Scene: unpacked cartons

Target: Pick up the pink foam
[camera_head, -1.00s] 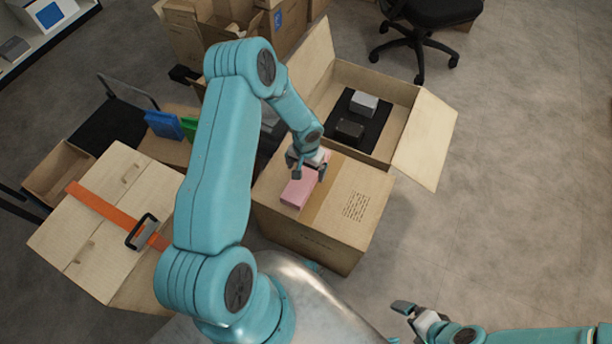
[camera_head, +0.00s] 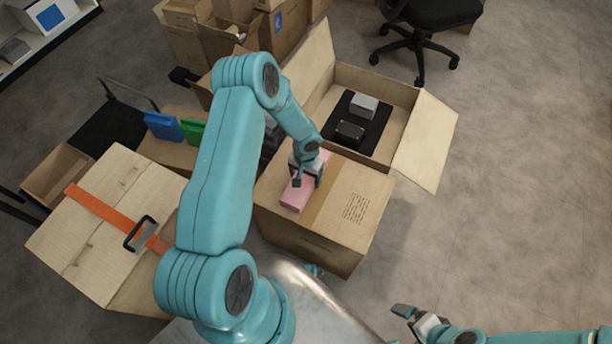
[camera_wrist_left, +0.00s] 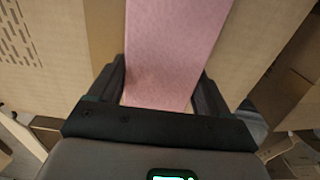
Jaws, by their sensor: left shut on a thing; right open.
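The pink foam (camera_head: 293,196) is a long block lying on top of a closed brown carton (camera_head: 335,215) in the middle of the head view. My left gripper (camera_head: 307,181) reaches down over it and is shut on it, one finger on each side. In the left wrist view the foam (camera_wrist_left: 172,50) runs between the two dark fingers. I see no clear gap between the foam and the carton top. My right gripper (camera_head: 415,318) is open and empty at the bottom right, away from the foam.
An open carton (camera_head: 405,100) with dark packing and two small items stands behind. A carton with an orange strap (camera_head: 110,215) and a black handle stands at the left. Blue (camera_head: 163,127) and green (camera_head: 193,131) items stand behind my left arm. Floor at the right is clear.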

